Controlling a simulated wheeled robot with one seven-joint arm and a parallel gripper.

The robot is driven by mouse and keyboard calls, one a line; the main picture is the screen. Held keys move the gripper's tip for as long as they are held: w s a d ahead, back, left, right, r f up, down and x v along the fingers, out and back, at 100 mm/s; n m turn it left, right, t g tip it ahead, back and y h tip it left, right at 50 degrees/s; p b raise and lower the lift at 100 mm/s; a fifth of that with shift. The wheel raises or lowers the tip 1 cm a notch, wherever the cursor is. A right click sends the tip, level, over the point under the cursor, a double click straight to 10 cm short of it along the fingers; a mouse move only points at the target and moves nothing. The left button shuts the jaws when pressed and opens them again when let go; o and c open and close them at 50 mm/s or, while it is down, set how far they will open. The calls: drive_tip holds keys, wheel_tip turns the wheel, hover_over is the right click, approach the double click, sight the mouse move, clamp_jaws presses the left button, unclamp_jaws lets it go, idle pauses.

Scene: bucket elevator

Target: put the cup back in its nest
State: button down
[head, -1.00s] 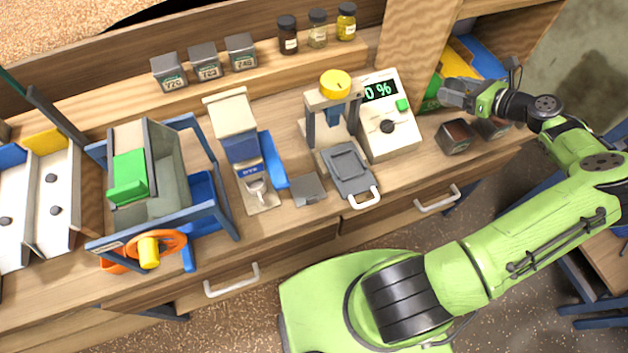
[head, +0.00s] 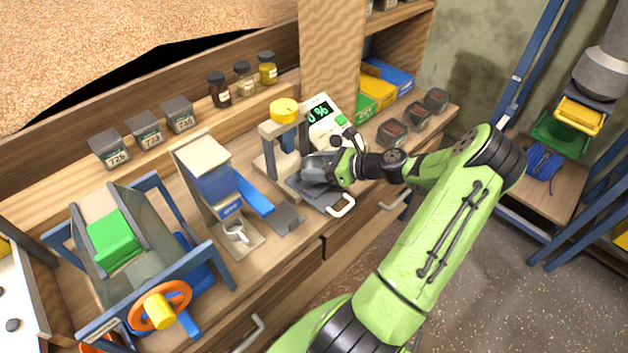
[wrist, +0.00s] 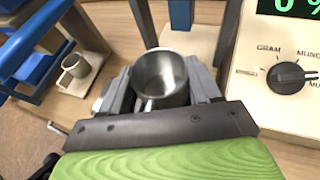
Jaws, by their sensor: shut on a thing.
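A grey metal cup (wrist: 160,75) is upright between the fingers of my gripper (wrist: 160,92) in the wrist view, its open mouth facing the camera. My gripper is shut on it. In the head view my gripper (head: 318,170) is over the grey plate (head: 338,192) of the yellow-knobbed press and hides most of the cup. A second small cup (head: 235,232) stands under the blue dispenser; it also shows in the wrist view (wrist: 75,68). I cannot tell which spot is the nest, nor whether the held cup touches the plate.
The press (head: 284,112) with its posts stands close behind my gripper. The meter (head: 322,118) with a dial and green display is just right of it. The dispenser (head: 208,172) with a blue lever is to the left. Several dark sample boxes (head: 392,132) line the right end.

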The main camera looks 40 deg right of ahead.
drive_tip(key=shift+f+b, duration=0.35)
drive_tip(key=shift+f, duration=1.3)
drive_tip(key=shift+f, duration=0.1)
drive_tip(key=shift+c, duration=0.9)
unclamp_jaws()
